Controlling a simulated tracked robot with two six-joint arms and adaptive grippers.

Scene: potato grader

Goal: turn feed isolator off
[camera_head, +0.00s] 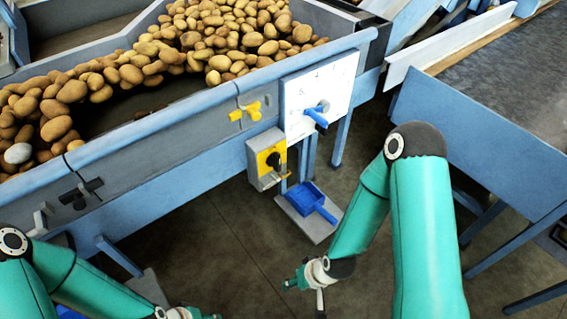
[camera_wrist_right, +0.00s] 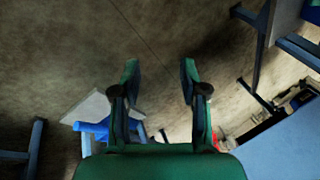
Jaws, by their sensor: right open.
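The isolator appears to be a grey box with a yellow front (camera_head: 264,157) and a black rotary knob (camera_head: 273,159), mounted below the hopper's edge. The knob's exact setting is too small to read. My right gripper (camera_head: 304,291) is low over the floor, in front of the box and apart from it. Its two fingers stand apart with nothing between them in the right wrist view (camera_wrist_right: 160,75). My left gripper (camera_head: 187,314) is at the bottom edge, mostly cut off, so its jaws cannot be judged.
A white dial panel (camera_head: 338,82) with a blue-handled lever (camera_head: 316,117) hangs just above right of the box. A yellow valve handle (camera_head: 245,112) and a black handle (camera_head: 81,193) sit on the hopper side. A blue scoop (camera_head: 311,202) lies below. Open floor surrounds my right gripper.

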